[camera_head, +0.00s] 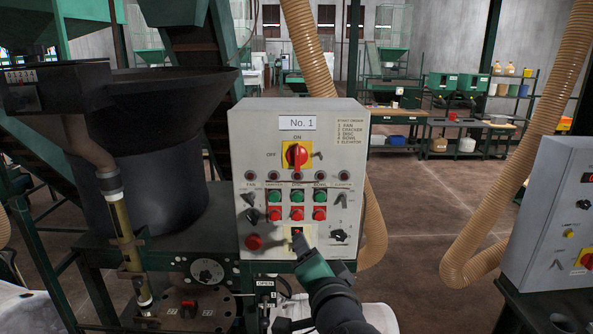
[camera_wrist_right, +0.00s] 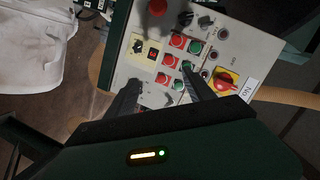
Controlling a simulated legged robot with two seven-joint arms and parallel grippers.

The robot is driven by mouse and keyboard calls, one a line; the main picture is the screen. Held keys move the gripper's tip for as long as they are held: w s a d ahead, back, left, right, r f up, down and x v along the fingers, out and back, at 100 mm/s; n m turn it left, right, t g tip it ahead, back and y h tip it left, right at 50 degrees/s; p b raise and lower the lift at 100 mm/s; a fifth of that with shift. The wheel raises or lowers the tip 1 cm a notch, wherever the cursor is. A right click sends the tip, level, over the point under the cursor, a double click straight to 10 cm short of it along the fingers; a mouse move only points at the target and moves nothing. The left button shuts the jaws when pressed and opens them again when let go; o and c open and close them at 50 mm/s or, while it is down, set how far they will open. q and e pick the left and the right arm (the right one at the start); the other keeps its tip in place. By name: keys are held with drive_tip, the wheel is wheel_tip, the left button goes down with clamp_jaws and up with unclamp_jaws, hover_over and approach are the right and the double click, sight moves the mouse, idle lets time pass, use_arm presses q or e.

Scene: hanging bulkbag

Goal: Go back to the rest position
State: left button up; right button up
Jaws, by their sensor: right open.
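My right gripper (camera_head: 299,243) reaches up from the bottom centre in the head view, in front of the lower part of a grey control panel (camera_head: 349,150). In the right wrist view its two dark fingers (camera_wrist_right: 160,90) are spread apart with nothing between them. The panel (camera_wrist_right: 225,45) lies beyond the fingers, with red and green buttons and a red-and-yellow rotary switch (camera_wrist_right: 223,82). I cannot tell whether a finger touches the panel. My left gripper is in neither view.
A dark hopper (camera_head: 150,160) stands left of the panel. Ribbed tan hoses (camera_head: 470,265) hang behind and to the right. A second grey panel (camera_head: 550,210) stands at the right edge. White bag fabric (camera_wrist_right: 30,50) shows at the left in the wrist view. Brown floor lies open behind.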

drive_tip(key=s+d+f+n+g, duration=0.2)
drive_tip(key=d+f, duration=0.1)
drive_tip(key=f, duration=0.5)
drive_tip(key=s+d+f+n+g, duration=0.1)
drive_tip(key=d+f+n+g, duration=0.2)
drive_tip(key=f, duration=0.5)
drive_tip(key=s+d+f+n+g+h, duration=0.1)
drive_tip(key=s+d+f+n+g, duration=0.1)
drive_tip(key=s+d+f, duration=0.3)
drive_tip(key=s+d+f+n+g+h, duration=0.1)
drive_tip(key=s+d+f+g, duration=0.4)
drive_tip(key=s+f, duration=0.6)
drive_tip(key=shift+s+d+f+n+g, duration=0.3)
drive_tip(key=shift+s+d+f+n, duration=0.15)
drive_tip(key=shift+s+n, duration=0.5)
